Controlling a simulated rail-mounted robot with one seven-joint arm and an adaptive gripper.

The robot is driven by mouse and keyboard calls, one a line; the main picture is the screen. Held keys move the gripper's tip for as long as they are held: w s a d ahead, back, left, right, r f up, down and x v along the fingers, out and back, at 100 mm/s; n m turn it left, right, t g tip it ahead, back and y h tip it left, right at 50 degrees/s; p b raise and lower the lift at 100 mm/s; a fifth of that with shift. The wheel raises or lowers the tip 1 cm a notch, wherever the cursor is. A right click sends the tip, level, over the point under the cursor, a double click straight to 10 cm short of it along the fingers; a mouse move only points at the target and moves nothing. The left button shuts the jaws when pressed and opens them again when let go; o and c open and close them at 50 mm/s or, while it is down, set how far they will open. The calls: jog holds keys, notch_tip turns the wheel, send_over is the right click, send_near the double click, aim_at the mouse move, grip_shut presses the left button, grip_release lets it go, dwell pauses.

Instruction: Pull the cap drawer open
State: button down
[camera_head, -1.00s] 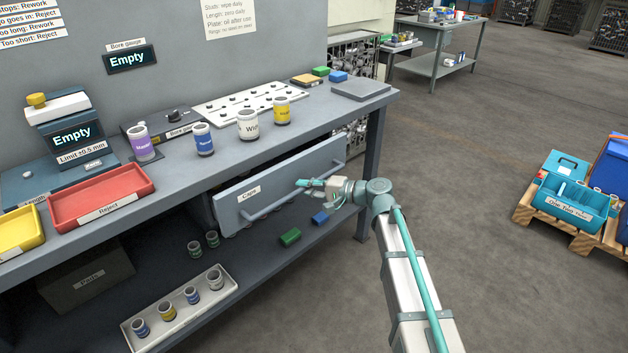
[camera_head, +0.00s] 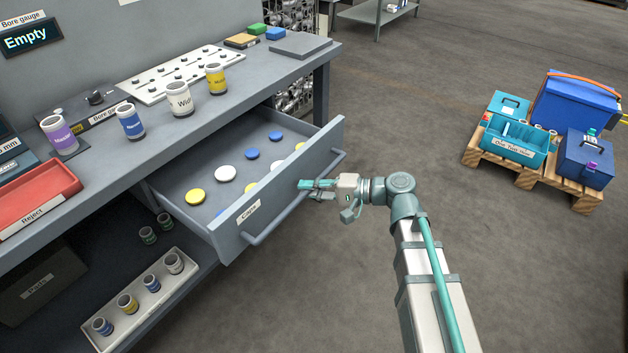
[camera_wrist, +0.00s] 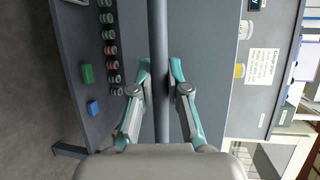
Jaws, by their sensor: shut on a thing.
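The cap drawer (camera_head: 222,238) stands pulled out from under the bench, with its front labelled Caps. White, yellow and blue caps (camera_head: 196,196) lie inside it. Its grey bar handle (camera_head: 262,236) runs along the front. My gripper (camera_head: 304,186) is at the handle, right of the label. In the wrist view my gripper (camera_wrist: 161,82) has its two teal fingers on either side of the handle bar (camera_wrist: 160,110), closed on it. The gripper hides a short part of the handle in the head view.
The bench top (camera_head: 225,108) holds several labelled cylinders and a red Reject tray (camera_head: 35,200). A white tray of small cylinders (camera_head: 145,302) is on the lower shelf. A pallet (camera_head: 535,175) with blue boxes stands at the right. The floor between is clear.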

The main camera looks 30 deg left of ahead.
dwell(0.3)
jog(key=c, duration=1.1)
grip_release()
jog(key=shift+c, duration=0.2)
jog(key=shift+d, duration=0.15)
jog(key=v, duration=1.2)
